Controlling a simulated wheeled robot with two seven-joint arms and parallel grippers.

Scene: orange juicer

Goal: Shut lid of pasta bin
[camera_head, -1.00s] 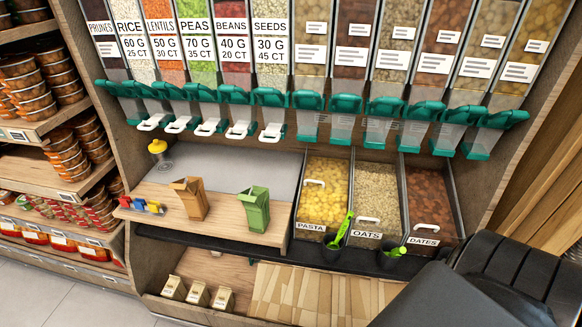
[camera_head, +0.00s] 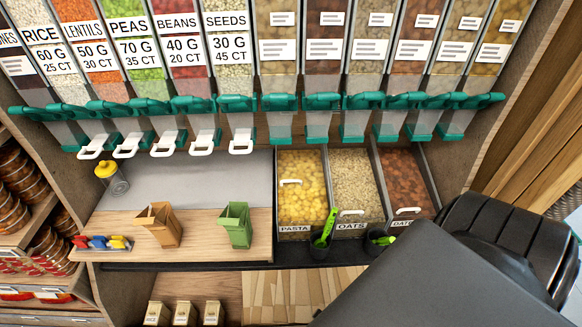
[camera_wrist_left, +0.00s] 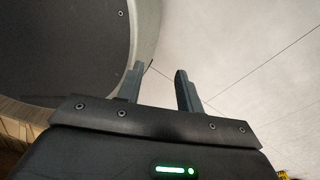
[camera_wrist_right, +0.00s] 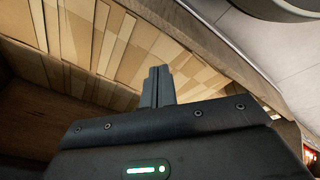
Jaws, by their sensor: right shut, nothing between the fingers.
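The pasta bin (camera_head: 303,207) is left of the oats bin, labelled PASTA at its front and full of yellow pasta. Its white lid handle (camera_head: 291,182) shows higher and farther back than the handles of the bins beside it. The lid itself is clear, and its exact tilt is hard to tell. My left gripper (camera_wrist_left: 158,85) is open and empty above pale floor in the left wrist view. My right gripper (camera_wrist_right: 157,87) is shut and empty, with wooden slats behind it in the right wrist view. Neither gripper shows in the head view.
The oats bin (camera_head: 358,185) and dates bin (camera_head: 405,180) stand to the right. Scoops in dark cups (camera_head: 322,245) stand before the bins. A brown bag (camera_head: 160,225) and green bag (camera_head: 237,225) stand on the counter at left. Green-spouted dispensers (camera_head: 277,103) hang above.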

